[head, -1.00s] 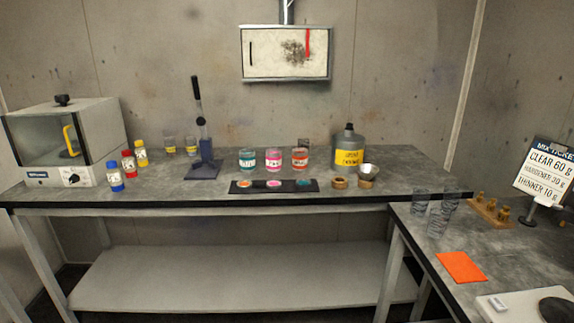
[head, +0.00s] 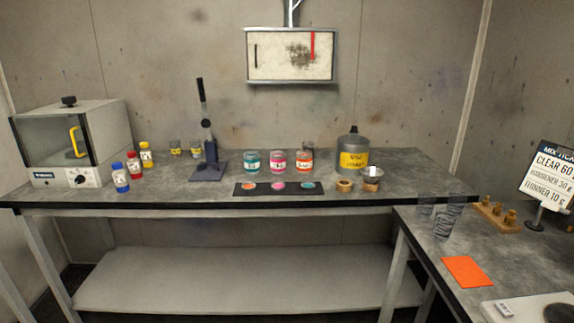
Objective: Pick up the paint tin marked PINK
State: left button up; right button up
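The tin with the pink label (head: 277,162) stands upright on the back bench, in the middle of a row of three. A teal-labelled tin (head: 251,161) stands to its left and an orange-red-labelled tin (head: 305,160) to its right. The lettering is too small to read surely now. In front lies a dark strip (head: 262,194) with an orange, a pink and a teal spot. Neither of my grippers shows in the head view.
The grey bench (head: 200,201) holds an oven-like box (head: 75,145), several colour-capped bottles, a lever press (head: 207,165), and a grey thinner can (head: 353,153). The right bench has clear cups (head: 445,220), an orange sheet (head: 467,271), and a ticket sign (head: 548,175). The bench front left of the strip is clear.

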aim_at(278, 158)
jog(key=i+u, duration=0.45)
jog(key=i, duration=0.5)
